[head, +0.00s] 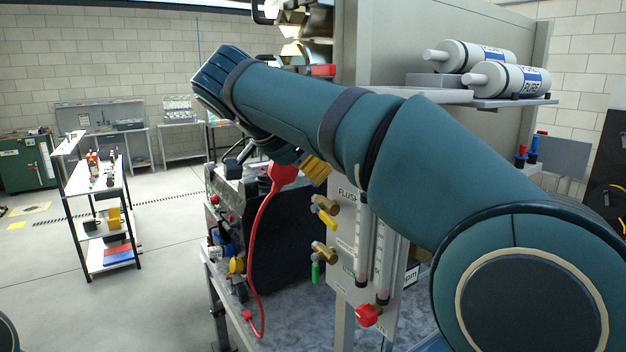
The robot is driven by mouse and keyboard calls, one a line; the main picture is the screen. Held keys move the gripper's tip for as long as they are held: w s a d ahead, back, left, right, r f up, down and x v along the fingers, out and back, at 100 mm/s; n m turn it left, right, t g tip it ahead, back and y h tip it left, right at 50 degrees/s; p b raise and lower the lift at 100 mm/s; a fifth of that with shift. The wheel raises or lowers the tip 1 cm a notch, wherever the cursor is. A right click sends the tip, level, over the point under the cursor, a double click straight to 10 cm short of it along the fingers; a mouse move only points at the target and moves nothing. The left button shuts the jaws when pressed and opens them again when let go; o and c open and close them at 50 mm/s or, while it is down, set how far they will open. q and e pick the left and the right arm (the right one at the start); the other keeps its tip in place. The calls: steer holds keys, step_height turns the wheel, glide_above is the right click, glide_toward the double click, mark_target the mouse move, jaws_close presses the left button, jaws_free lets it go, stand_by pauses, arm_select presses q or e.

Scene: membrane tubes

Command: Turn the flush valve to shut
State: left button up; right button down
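The flush valve (326,204) is a brass body with a yellow lever (325,217), on the pale panel (345,225) under a label that reads "FLUSH", partly covered. The lever slants down to the right. My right arm crosses the head view from the lower right to the upper left, in front of the panel's top. My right gripper is mostly hidden behind this arm, above the valve and apart from the lever as far as I can see. Its fingers cannot be made out. My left gripper is not in view.
A second brass valve (324,252) with a green lever (316,272) sits just below. Clear flow tubes and a red knob (368,315) are to the right. A red cable (262,225) hangs at the left, before a black machine (290,240). White membrane tubes (508,80) lie above.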

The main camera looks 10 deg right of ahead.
glide_above(333, 223)
step_height(333, 223, down, 6)
step_height(333, 223, down, 3)
steer(key=shift+d, duration=0.15)
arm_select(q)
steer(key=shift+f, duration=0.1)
arm_select(e)
steer(key=shift+f, duration=0.5)
